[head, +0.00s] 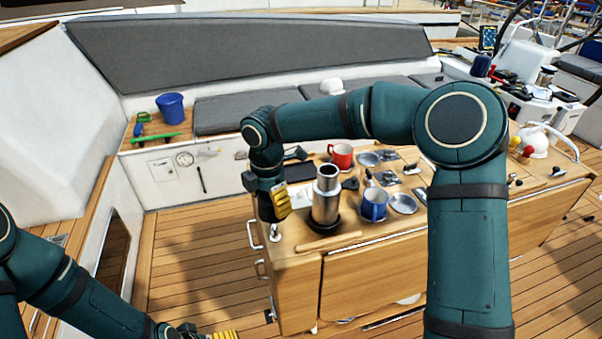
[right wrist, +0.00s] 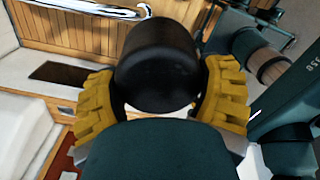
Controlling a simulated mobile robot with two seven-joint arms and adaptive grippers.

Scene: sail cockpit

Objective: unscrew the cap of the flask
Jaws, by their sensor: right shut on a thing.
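The flask (head: 325,200) is a steel cylinder standing upright in a dark ring near the left end of the cockpit table. Its narrower steel neck shows at the top with no cap on it. My right gripper (head: 277,207) is just left of the flask, over the table's left edge, pointing down. In the right wrist view its yellow fingers are shut on a black cylindrical cap (right wrist: 160,65), one finger on each side. My left gripper (head: 208,335) is low at the bottom edge, mostly cut off, and its opening cannot be made out.
A red mug (head: 341,154), a blue mug (head: 374,204) and a metal bowl (head: 403,204) stand close to the flask on the table (head: 295,243). A wooden strip (head: 328,243) lies in front. A blue bucket (head: 171,107) stands on the bench. Deck left of the table is clear.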

